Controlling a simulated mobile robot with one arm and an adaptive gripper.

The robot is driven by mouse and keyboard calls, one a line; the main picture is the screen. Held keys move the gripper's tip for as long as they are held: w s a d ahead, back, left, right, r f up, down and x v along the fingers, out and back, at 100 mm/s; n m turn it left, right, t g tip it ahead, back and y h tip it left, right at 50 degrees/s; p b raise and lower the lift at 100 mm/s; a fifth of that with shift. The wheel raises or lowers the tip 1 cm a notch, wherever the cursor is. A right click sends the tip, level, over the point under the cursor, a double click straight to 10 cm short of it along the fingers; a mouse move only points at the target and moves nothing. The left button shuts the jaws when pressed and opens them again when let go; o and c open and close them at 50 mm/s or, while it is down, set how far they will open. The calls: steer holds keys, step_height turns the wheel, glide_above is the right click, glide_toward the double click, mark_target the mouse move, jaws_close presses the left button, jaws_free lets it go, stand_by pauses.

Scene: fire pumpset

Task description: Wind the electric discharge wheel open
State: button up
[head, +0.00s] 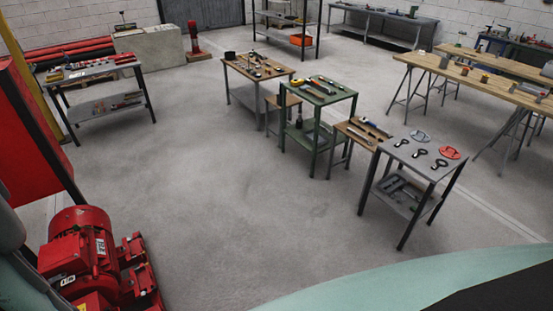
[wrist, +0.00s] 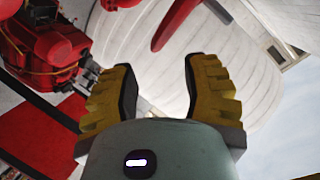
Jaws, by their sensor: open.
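In the wrist view my gripper (wrist: 158,88) is open, its two yellow, ridged fingers with dark pads standing apart. Nothing is between the fingertips. A red bar (wrist: 172,25) crosses the upper middle of the wrist view beyond the fingers; I cannot tell whether it is part of the electric discharge wheel. No whole wheel can be made out on the pumpset in either view. In the head view a red motor (head: 85,255) stands at the lower left. My gripper is not in the head view.
A large white ribbed tank (wrist: 225,55) fills the wrist view's background, with red machinery (wrist: 45,45) at left. The middle floor is clear.

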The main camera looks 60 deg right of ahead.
steer(key=shift+p+x, duration=1.8)
steer(key=shift+x, duration=0.95)
steer(key=shift+p+x, duration=0.6)
steer(key=shift+x, duration=0.7)
steer(key=shift+o, duration=0.2)
steer(key=shift+d, duration=0.1)
jaws_close()
steer(key=shift+f, duration=0.1)
